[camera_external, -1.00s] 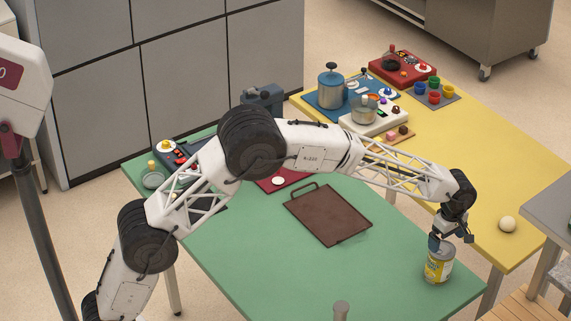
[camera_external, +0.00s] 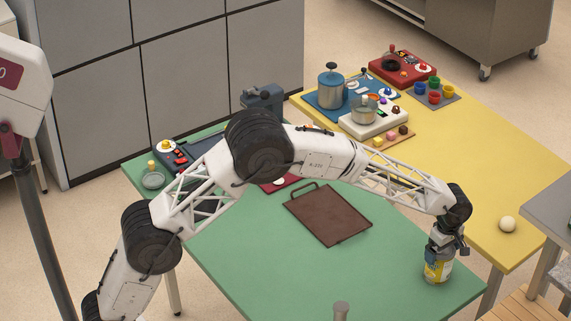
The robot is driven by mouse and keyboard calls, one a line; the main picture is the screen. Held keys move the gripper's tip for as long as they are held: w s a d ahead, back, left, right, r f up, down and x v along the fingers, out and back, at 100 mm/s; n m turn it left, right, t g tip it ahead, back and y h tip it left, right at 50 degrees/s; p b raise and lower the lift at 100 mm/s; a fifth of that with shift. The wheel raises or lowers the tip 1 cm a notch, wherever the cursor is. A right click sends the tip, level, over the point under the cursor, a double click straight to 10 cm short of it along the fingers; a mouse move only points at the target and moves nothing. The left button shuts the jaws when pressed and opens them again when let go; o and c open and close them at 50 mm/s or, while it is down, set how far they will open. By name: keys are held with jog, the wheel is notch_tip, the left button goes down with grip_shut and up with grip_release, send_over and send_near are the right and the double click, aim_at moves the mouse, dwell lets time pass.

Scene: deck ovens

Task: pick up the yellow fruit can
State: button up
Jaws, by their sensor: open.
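The yellow fruit can (camera_external: 438,268) stands upright on the green table (camera_external: 285,275), near its right corner. It has a yellow and white label. My gripper (camera_external: 440,248) points down over the can, with its fingers at the can's upper part. The jaws are open, and the can's top is hidden by the gripper. I cannot tell whether a finger touches the can.
A brown tray (camera_external: 327,215) with a handle lies left of the can. The green surface between is clear.

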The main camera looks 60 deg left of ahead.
jog(key=shift+f, duration=1.25)
jog(key=c, duration=1.1)
jog(key=shift+r, duration=0.1)
jog(key=shift+r, duration=0.1)
jog(key=shift+r, duration=0.75)
notch_tip(320, 180, up, 2)
jog(key=shift+s+a+r, duration=0.2)
jog(key=shift+s+a, duration=0.65)
jog(key=shift+s, duration=1.7)
jog(key=shift+s+a+r, duration=0.2)
jog(key=shift+s+a, duration=0.6)
jog(key=shift+s, duration=1.7)
jog(key=shift+s+a+r, duration=0.2)
jog(key=shift+s+a, duration=0.65)
jog(key=shift+s, duration=1.7)
